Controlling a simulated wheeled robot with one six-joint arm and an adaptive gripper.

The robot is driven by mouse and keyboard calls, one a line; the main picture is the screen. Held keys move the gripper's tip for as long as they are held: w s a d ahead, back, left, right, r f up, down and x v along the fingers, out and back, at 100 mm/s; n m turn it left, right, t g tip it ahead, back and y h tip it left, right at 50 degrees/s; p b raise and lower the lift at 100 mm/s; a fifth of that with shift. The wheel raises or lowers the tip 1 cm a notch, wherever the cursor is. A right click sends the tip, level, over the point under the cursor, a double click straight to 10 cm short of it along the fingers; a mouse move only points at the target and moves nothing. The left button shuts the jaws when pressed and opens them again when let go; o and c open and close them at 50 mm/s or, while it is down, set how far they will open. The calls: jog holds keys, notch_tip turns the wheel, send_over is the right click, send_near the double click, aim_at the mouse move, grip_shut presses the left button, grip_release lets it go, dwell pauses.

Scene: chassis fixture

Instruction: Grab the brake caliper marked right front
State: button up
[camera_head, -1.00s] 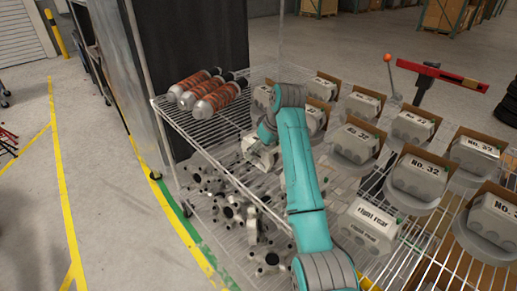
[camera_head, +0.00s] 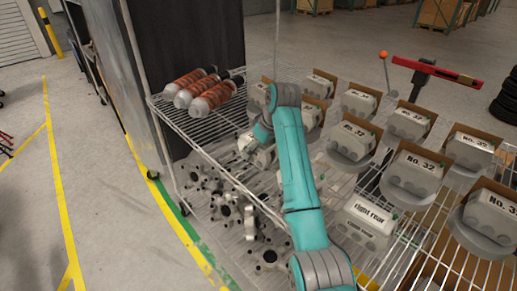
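My gripper (camera_head: 248,145) is over the left part of the wire shelf, at the end of my teal arm. It is small and partly covered by my wrist, so I cannot tell if it is open or shut. A pale grey caliper (camera_head: 264,158) sits just below and beside it, half hidden by my arm; its label cannot be read. A caliper labelled "right rear" (camera_head: 365,216) stands nearer, right of my arm. No label reading "right front" is legible.
Several calipers marked "No. 32" (camera_head: 413,174) stand in rows on the right with brown boards behind them. Orange-coiled shock absorbers (camera_head: 205,90) lie at the shelf's back left. Dark metal hubs (camera_head: 225,205) lie on a lower level. A red bar (camera_head: 437,71) stands behind.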

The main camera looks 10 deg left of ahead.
grip_shut()
jog(key=shift+r, duration=0.15)
